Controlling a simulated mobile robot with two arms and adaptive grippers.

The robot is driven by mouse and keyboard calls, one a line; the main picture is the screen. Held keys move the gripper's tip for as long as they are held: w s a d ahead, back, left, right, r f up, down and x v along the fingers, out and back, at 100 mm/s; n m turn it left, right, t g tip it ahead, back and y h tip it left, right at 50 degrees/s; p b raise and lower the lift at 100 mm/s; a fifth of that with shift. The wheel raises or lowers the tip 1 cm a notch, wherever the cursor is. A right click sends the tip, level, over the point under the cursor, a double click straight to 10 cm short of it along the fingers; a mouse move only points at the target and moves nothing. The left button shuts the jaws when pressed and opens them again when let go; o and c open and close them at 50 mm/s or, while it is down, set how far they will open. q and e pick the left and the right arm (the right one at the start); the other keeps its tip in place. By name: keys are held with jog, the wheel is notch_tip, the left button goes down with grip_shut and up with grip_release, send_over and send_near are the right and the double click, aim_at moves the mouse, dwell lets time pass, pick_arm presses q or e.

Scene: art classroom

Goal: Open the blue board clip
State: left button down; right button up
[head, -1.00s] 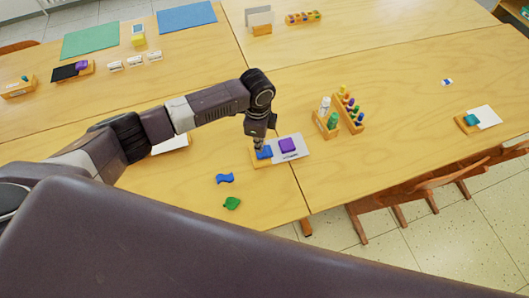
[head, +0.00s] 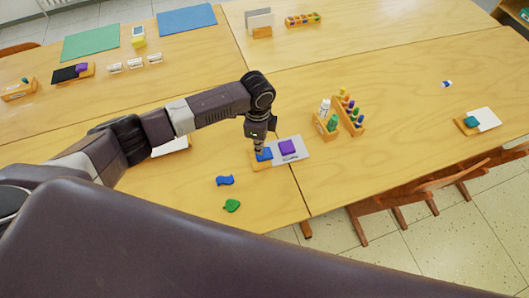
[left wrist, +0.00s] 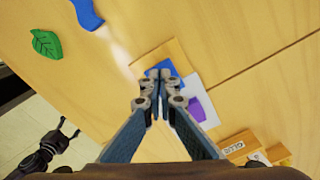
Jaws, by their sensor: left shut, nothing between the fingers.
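A dark two-pronged end, likely my right gripper (left wrist: 68,130), shows at lower left there, small and unclear.
A blue wavy piece (head: 225,180) and a green leaf piece (head: 232,205) lie in front of the board. Wooden holders with bottles (head: 326,124) and coloured pegs (head: 350,116) stand behind to the right. Table between there and the right-hand clip board (head: 468,125) is clear.

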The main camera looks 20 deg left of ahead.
pick_arm(q)
jog(key=shift+f, duration=0.3)
dwell(0.5)
jog(key=shift+f+b, duration=0.6)
jog(key=shift+f, duration=0.2)
dwell(0.3)
jog(key=shift+s, duration=0.1)
notch_tip(320, 180, up, 7)
jog(key=p, duration=0.7)
dwell(0.5)
